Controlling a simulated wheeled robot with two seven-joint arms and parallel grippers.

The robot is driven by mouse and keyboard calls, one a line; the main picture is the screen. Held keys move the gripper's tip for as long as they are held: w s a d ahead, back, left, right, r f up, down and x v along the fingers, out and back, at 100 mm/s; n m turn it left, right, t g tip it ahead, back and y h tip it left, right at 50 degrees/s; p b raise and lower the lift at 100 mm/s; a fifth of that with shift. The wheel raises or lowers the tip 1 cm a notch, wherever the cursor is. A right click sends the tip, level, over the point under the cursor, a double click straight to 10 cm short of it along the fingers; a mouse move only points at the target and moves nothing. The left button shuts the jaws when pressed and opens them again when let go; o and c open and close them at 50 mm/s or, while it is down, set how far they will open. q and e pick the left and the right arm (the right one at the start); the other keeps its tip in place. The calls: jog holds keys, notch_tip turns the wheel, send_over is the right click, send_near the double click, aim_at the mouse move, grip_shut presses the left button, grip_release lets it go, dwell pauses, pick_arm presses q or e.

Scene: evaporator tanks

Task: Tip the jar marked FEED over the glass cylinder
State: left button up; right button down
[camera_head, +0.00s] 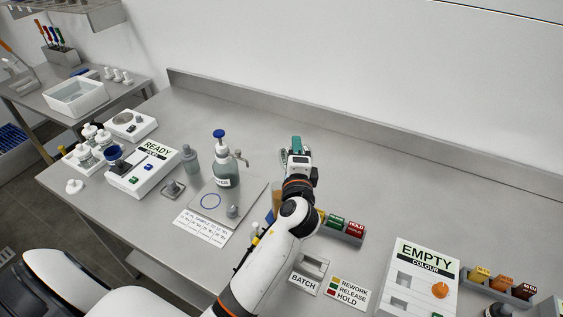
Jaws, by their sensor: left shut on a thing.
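My left gripper (297,148) is at the middle of the bench, its arm reaching up from the bottom of the head view. It is shut on a teal-green thing (296,141), mostly hidden by the gripper; I cannot read a mark on it. No label reading FEED is legible in this view. I cannot make out a glass cylinder for certain. White labelled bottles (104,138) stand together at the left, their marks too small to read. My right gripper is not in view.
The READY box (150,168) is left, the EMPTY panel (424,268) right. Coloured HOLD blocks (354,230) lie close right of my arm. The back right bench is clear.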

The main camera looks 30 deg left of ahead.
pick_arm(q)
jog(key=shift+f+m+p, duration=0.1)
jog(key=shift+m+p, duration=0.4)
jog(key=shift+p, duration=0.65)
jog(key=shift+f, duration=0.15)
jog(key=shift+w, duration=0.1)
jog(key=shift+d+m+g+p, duration=0.1)
jog(key=shift+m+g+p, duration=0.4)
jog(key=shift+p, duration=0.7)
jog(key=shift+f, duration=0.25)
jog(key=shift+w+m+p, duration=0.1)
jog(key=shift+m+p, duration=0.5)
jog(key=shift+p, duration=0.6)
jog(key=shift+f+g, duration=0.25)
jog(key=shift+g, duration=0.05)
